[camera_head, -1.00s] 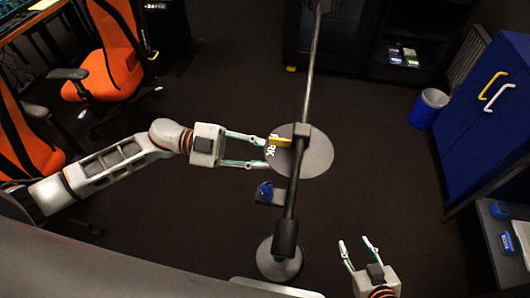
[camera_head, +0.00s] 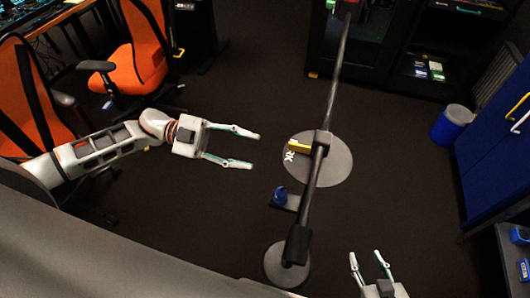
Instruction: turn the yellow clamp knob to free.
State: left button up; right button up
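The yellow clamp knob (camera_head: 299,146) is a small bar on the clamp over a round grey disc (camera_head: 335,165). White lettering shows on the disc just below the knob; only part of it is readable. A long dark pole (camera_head: 336,80) runs past the knob. My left gripper (camera_head: 256,150) is open and empty, to the left of the knob and apart from it, fingers pointing at it. My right gripper (camera_head: 366,256) is open and empty at the bottom, below and to the right of the disc.
A small blue object (camera_head: 280,195) sits on a grey plate below the disc. A round grey base (camera_head: 286,268) is at the pole's lower end. Orange chairs (camera_head: 140,55) stand at upper left. A blue bin (camera_head: 448,126) and blue cabinet (camera_head: 495,165) are at right.

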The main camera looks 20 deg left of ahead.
pick_arm(q)
jog(key=shift+a, duration=1.25)
jog(key=d+n+p, duration=0.3)
jog(key=d+n, duration=0.7)
jog(key=d, duration=0.2)
jog(key=shift+d+f, duration=0.2)
jog(key=c, duration=1.1)
